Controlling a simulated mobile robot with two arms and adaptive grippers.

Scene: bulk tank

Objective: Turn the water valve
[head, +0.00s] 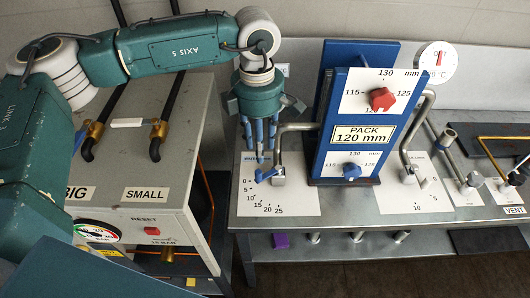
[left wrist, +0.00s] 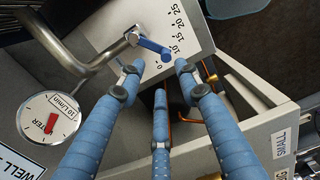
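The water valve is a short blue lever (head: 267,175) on a bent steel pipe (head: 280,155), over a white plate (head: 290,205) with a scale from 0 to 25. The lever also shows in the left wrist view (left wrist: 152,46), its tip over the low-number end of the scale. My left gripper (head: 260,150) points down just above and beside the lever. In the left wrist view its blue fingers (left wrist: 160,80) are spread with nothing between them. The lever lies just beyond the fingertips; no contact is clear. My right gripper is not in view.
A blue stand (head: 320,115) with a "PACK 120 mm" sign rises right of the valve. A grey cabinet (head: 170,165) stands left of the bench. A round white gauge with a red hand (left wrist: 52,120) is near the pipe. More pipework (head: 470,180) occupies the bench's right.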

